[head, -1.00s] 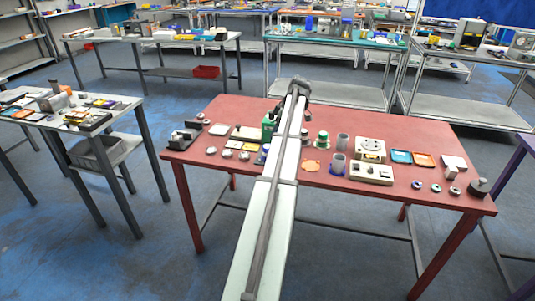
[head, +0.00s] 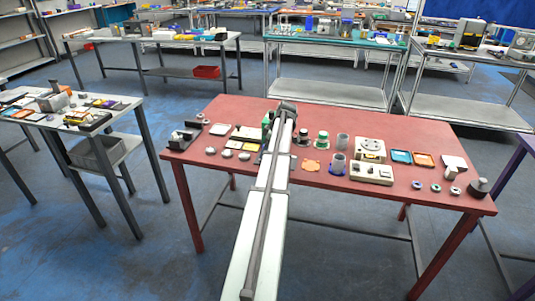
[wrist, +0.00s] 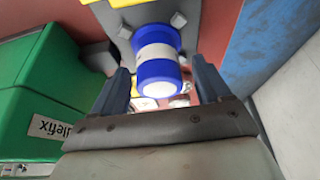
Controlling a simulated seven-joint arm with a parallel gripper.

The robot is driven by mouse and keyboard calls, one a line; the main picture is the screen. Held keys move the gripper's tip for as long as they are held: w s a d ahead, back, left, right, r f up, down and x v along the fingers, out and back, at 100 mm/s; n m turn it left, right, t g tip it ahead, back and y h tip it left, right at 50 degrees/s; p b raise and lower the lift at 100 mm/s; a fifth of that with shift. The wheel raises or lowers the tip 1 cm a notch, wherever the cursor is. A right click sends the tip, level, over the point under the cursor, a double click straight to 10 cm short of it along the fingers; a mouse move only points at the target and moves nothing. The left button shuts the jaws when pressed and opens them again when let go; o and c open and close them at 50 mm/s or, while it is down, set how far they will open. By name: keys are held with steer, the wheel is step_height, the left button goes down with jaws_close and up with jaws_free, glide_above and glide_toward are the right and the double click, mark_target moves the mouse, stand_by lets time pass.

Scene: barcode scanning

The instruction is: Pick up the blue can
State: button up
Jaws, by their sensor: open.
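The blue can (wrist: 158,55), blue at both ends with a pale band around its middle, shows in the wrist view between and just beyond my fingers. My gripper (wrist: 160,82) is open, with one dark finger on each side of the can's near end. The fingers appear apart from the can, and nothing is held. In the head view my arm covers the middle of the red table, and I cannot make out the can or the fingertips there.
A green box (wrist: 42,90) with a white label stands close to my left finger. The red table (head: 345,208) holds several small parts, a grey cylinder (head: 338,163) and cream devices (head: 371,172) right of my arm. The table's front middle is mostly bare.

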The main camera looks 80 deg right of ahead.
steer(key=shift+w+f, duration=0.2)
steer(key=shift+f, duration=0.4)
steer(key=c, duration=1.1)
